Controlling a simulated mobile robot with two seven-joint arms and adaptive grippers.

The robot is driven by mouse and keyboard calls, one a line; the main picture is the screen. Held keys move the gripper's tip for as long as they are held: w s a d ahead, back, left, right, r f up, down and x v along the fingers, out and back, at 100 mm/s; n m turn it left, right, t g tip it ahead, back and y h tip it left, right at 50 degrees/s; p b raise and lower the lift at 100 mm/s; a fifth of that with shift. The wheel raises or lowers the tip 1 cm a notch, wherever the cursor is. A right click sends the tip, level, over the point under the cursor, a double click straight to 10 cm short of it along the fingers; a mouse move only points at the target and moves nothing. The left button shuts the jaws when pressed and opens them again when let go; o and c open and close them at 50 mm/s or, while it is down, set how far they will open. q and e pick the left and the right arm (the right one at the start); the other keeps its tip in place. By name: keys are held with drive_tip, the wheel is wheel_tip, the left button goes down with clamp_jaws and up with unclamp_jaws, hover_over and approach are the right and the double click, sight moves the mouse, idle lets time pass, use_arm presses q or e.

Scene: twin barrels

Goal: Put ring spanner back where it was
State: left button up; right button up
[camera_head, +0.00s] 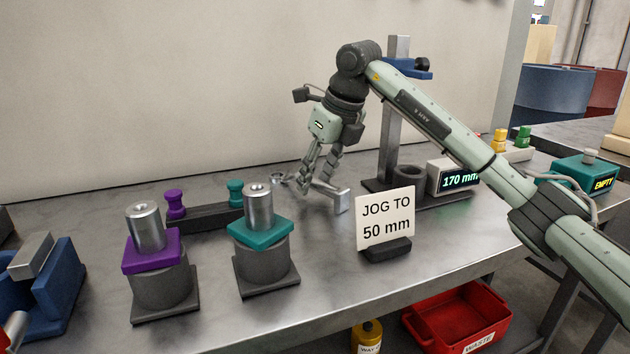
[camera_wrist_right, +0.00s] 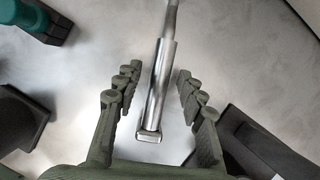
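The silver ring spanner (camera_head: 340,194) is near the middle of the bench, at my right gripper. A ring-shaped end (camera_head: 277,178) shows to the left of the fingers. In the right wrist view the spanner's thick silver section (camera_wrist_right: 157,90) runs between the fingers. My right gripper (camera_head: 314,180) points down at it; its fingers (camera_wrist_right: 158,80) are open, with a visible gap on each side of the metal. Whether the spanner rests fully on the bench is hard to tell. My left gripper is not in view.
A dark rack with purple (camera_head: 175,204) and teal (camera_head: 236,193) pegs stands left of the spanner. Two pedestals carry purple (camera_head: 153,250) and teal (camera_head: 261,231) plates with metal cylinders. A "JOG TO 50 mm" sign (camera_head: 386,219) stands close on the right, before a post (camera_head: 391,140) and display (camera_head: 453,178).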

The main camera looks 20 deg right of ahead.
drive_tip(key=v, duration=1)
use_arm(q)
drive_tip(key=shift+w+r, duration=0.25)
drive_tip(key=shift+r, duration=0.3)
use_arm(e)
drive_tip(key=shift+s+d+r, duration=0.15)
drive_tip(key=shift+r, duration=0.3)
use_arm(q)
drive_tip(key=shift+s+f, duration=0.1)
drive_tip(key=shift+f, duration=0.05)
